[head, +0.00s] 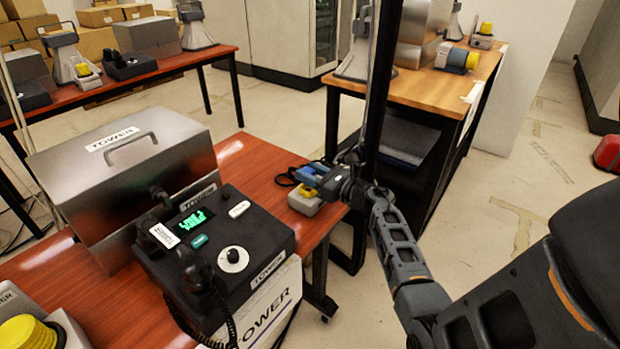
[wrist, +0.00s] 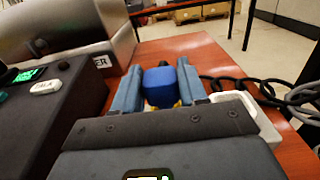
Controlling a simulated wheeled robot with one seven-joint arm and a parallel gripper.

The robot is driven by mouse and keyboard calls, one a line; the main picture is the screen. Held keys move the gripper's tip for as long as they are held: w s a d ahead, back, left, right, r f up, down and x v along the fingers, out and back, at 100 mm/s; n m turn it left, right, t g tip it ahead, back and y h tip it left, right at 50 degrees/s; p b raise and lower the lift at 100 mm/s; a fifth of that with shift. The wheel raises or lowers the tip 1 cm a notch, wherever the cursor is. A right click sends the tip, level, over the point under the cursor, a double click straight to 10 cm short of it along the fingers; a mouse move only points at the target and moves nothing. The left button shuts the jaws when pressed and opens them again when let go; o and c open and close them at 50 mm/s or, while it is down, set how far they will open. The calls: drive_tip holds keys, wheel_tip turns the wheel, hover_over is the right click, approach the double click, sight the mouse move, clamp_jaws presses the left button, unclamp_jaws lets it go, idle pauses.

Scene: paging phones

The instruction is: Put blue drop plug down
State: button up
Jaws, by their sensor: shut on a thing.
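The blue drop plug (wrist: 161,84) is between the two fingers of my gripper (wrist: 160,78) in the wrist view. In the head view my gripper (head: 322,175) is at the right end of the red-brown table, shut on the blue plug (head: 306,174). A small pale grey box with a yellow part (head: 305,200) sits on the table right by the gripper. In the wrist view a bit of yellow shows below the plug and the pale box's rim (wrist: 256,118) shows at right. I cannot tell whether the plug touches the box or the table.
A black TOWER phone console (head: 215,240) and a metal TOWER case (head: 130,165) stand left on the red-brown table (head: 255,165). A dark cable (wrist: 262,88) lies right of the gripper. A wooden table (head: 430,85) with devices stands behind, beyond a dark upright post.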

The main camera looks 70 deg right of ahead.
drive_tip(key=shift+f, duration=0.95)
drive_tip(key=shift+f+b, duration=0.35)
drive_tip(key=o, duration=1.1)
drive_tip(key=shift+r, duration=0.1)
